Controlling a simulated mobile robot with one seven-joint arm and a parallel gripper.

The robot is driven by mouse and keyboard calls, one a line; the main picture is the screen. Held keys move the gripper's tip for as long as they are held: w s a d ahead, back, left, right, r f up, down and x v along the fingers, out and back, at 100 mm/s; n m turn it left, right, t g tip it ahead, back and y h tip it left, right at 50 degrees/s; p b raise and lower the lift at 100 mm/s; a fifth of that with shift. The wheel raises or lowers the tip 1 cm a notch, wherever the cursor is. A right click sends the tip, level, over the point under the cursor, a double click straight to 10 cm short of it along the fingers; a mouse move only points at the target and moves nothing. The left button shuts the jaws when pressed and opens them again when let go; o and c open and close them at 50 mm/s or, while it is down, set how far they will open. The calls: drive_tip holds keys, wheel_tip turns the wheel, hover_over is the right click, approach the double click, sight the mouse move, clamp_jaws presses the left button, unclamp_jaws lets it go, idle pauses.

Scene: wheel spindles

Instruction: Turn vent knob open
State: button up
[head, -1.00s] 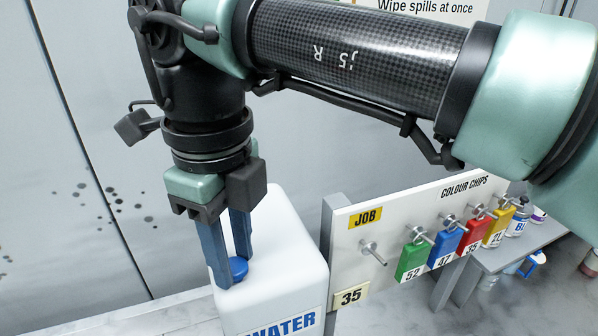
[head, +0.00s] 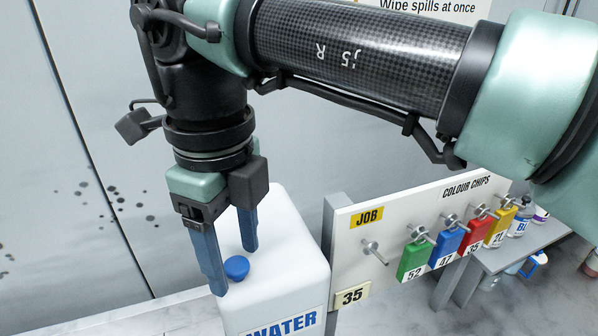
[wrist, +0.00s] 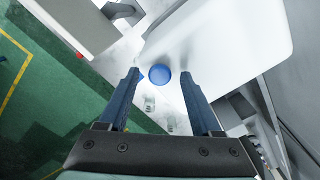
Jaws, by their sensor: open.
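The blue vent knob (head: 236,267) sits on top of the white water container (head: 285,262), whose front is labelled WATER. My gripper (head: 235,270) points down over the container with its two blue fingers spread apart. The knob lies between the fingers with a gap on each side, and nothing is held. In the wrist view the round knob (wrist: 159,74) shows between and just beyond the fingertips (wrist: 161,75). How far the knob is turned cannot be told.
A white board (head: 400,235) stands right of the container. It has a JOB peg (head: 375,252) and several coloured chips, such as the green chip (head: 415,258), on pegs. A grey shelf (head: 515,248) with bottles is at the right. A grey wall (head: 60,130) stands behind.

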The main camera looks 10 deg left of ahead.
sight(234, 265)
wheel_tip(234, 265, up, 13)
drive_tip(key=p, duration=1)
drive_tip(key=shift+a, duration=0.1)
